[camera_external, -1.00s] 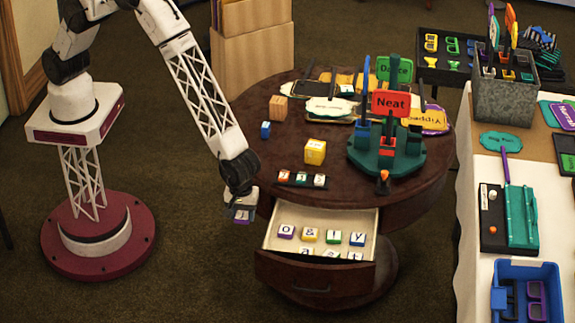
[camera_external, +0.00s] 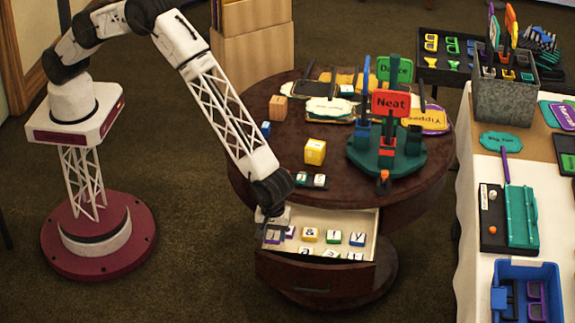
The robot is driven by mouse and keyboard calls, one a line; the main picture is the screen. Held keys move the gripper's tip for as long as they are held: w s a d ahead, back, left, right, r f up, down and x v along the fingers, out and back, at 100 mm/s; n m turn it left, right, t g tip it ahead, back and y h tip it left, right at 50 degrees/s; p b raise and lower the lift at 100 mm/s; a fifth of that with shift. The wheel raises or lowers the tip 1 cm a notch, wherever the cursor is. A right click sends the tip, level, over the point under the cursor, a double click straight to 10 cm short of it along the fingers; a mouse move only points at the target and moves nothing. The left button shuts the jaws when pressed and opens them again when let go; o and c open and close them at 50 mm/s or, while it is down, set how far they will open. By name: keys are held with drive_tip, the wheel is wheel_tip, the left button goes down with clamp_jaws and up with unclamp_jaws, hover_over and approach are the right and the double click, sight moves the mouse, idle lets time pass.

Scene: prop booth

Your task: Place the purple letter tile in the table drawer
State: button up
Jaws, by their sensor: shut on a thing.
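My gripper (camera_external: 272,228) is shut on the purple letter tile (camera_external: 272,237). It holds the tile at the left end of the open table drawer (camera_external: 366,220); I cannot tell whether the tile touches the drawer floor. Inside the drawer, another purple-edged tile (camera_external: 290,232) shows just right of the held one, partly hidden by my gripper. A yellow tile (camera_external: 310,235), a green tile (camera_external: 333,237) and a blue tile (camera_external: 357,239) stand further right in the same row. More tiles lie in a row in front, partly hidden by the drawer front.
A white-covered table (camera_external: 470,230) stands at the right. Open floor lies left of the drawer.

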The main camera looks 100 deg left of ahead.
sight(281, 248)
drive_tip(key=shift+w+d+f, duration=0.1)
drive_tip(key=shift+w+d, duration=0.3)
drive_tip(key=shift+w, duration=0.25)
drive_tip(key=shift+w+d+f, duration=0.1)
drive_tip(key=shift+w+d, duration=0.25)
drive_tip(key=shift+w, duration=0.3)
drive_tip(key=shift+f, duration=1.65)
drive_tip(key=shift+f, duration=0.15)
drive_tip(key=o, duration=0.6)
drive_tip(key=shift+r, duration=6.1)
